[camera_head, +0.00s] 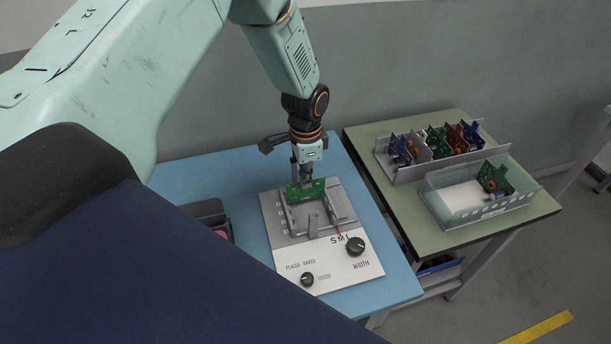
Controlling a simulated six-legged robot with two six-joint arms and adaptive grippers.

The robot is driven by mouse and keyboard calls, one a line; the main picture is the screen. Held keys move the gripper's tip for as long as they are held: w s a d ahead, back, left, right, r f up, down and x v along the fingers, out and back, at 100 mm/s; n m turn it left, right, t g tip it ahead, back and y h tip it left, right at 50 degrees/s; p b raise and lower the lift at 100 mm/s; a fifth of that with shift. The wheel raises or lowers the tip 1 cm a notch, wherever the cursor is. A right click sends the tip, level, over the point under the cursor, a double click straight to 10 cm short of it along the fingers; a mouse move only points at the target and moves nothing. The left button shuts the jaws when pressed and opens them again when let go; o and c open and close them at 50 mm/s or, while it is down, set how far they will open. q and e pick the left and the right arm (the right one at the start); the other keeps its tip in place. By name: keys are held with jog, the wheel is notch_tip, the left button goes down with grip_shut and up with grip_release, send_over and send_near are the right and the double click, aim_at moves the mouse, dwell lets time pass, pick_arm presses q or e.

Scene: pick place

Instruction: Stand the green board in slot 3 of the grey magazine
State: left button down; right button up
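My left gripper (306,177) points down over the fixture on the blue table. Its fingers are closed at the upper edge of a green board (305,192), which stands roughly upright at the back of the fixture. I cannot tell whether the board's lower edge touches the fixture. The grey magazine (408,176) is on the green table at the right, with blue, green, red and other boards standing in it. Its slot numbers are too small to read. Another green board (496,178) stands in a clear-walled tray (452,214) in front of the magazine. My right gripper is not in view.
The fixture (300,252) has a white front panel with two black knobs and grey rails. A dark bin (207,212) with something pink stands left of it. A gap separates the blue table (180,177) from the green table (395,205). A grey wall stands behind.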

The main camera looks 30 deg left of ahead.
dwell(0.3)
pick_arm(q)
jog(key=shift+f+b, duration=0.6)
jog(key=shift+f, duration=0.35)
dwell(0.5)
jog(key=c, duration=1.4)
grip_release()
jog(key=shift+c, duration=0.2)
jog(key=shift+c, duration=0.4)
jog(key=shift+c, duration=0.6)
jog(key=shift+r, duration=0.15)
